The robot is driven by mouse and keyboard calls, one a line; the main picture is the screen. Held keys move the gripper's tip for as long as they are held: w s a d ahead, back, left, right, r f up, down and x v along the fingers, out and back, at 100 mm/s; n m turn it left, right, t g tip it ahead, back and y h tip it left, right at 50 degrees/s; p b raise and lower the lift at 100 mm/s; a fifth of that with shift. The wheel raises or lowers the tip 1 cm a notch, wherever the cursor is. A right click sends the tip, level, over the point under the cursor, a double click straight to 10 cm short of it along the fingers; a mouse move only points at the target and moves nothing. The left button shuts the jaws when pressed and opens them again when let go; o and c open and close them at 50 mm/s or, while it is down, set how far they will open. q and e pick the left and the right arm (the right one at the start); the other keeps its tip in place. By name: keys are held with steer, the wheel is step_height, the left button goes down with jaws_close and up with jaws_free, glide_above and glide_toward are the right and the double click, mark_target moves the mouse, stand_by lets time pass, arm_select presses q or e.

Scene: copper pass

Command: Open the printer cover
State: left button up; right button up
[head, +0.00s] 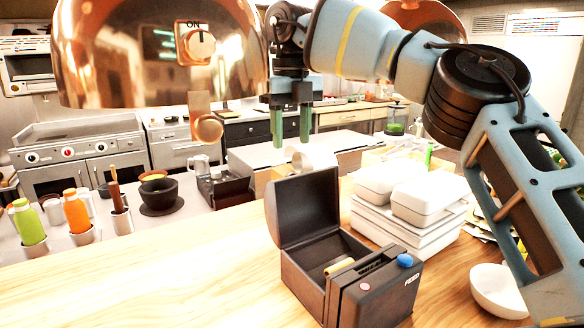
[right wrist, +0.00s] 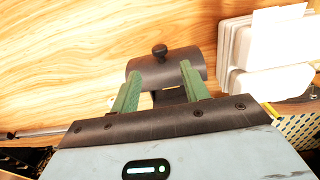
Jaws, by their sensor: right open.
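The printer (head: 375,290) is a dark box on the wooden counter, with a blue button and a "FEED" label on its front. Its cover (head: 304,208) stands raised at the back, and a pale roll shows in the open bay. My right gripper (head: 290,125) hangs above and behind the cover, its green fingers pointing down, apart and empty. In the right wrist view, the dark curved cover (right wrist: 190,65) with a small knob (right wrist: 160,50) lies beyond the open fingers (right wrist: 157,82). I cannot tell whether they touch it. My left gripper is out of view.
White lidded boxes (head: 430,200) are stacked right of the printer, with a white bowl (head: 497,290) in front. A copper lamp (head: 150,60) with an "ON" switch hangs at upper left. Bottles (head: 76,212) stand at left. The counter left of the printer is clear.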

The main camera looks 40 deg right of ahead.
mark_target(300, 202)
steer(key=shift+w+f, duration=0.15)
steer(key=shift+f, duration=0.05)
steer(key=shift+f, duration=0.1)
steer(key=shift+f+b, duration=0.65)
steer(key=shift+f, duration=0.65)
step_height(300, 202, down, 4)
steer(key=shift+r, duration=0.2)
steer(key=shift+f, duration=0.7)
steer(key=shift+c, duration=0.3)
jaws_close()
